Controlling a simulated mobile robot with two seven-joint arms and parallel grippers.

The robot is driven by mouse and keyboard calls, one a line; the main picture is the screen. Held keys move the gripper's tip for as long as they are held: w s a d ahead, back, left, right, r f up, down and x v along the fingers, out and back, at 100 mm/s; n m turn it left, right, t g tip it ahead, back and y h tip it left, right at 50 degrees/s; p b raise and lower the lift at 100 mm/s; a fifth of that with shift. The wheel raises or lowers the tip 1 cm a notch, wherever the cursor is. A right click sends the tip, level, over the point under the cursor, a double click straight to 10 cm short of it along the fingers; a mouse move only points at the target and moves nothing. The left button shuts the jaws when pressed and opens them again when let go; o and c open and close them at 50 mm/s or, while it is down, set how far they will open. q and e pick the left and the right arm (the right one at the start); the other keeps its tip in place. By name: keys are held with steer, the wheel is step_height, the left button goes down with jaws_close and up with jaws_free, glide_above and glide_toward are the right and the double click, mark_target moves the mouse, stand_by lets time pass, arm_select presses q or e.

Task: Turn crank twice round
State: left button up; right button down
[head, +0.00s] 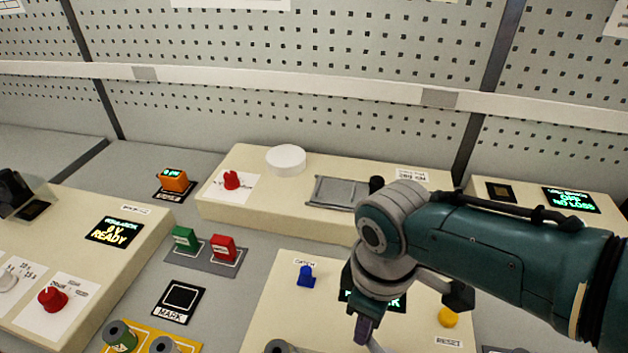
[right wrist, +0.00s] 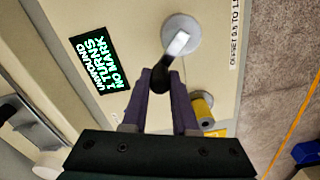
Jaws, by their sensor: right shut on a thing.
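The crank shows in the right wrist view as a metal arm (right wrist: 178,43) on a round pale hub (right wrist: 190,30), with a black handle (right wrist: 161,75). My right gripper (right wrist: 161,82) has its purple fingers shut around the handle. In the head view my right gripper (head: 364,328) points down at the near panel, and most of the crank is hidden or out of frame. The winder's display (right wrist: 96,60) reads "UNWOUND", "1 TURNS" and "NO MARK" in the wrist view. My left gripper is not in view.
The near panel (head: 262,325) carries a blue catch (head: 306,276) and a yellow reset button (head: 448,317). A yellow spool (right wrist: 203,106) stands close beside my right fingers. Green (head: 185,238) and red (head: 223,248) blocks and a mark pad (head: 180,299) lie to the left.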

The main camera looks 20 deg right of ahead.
steer(key=shift+d+m, duration=0.35)
steer(key=shift+m, duration=0.35)
steer(key=shift+d+m, duration=0.3)
steer(key=shift+m, duration=0.4)
steer(key=c, duration=0.7)
jaws_free()
steer(key=shift+r+p, duration=2.55)
steer(key=shift+r, duration=2.45)
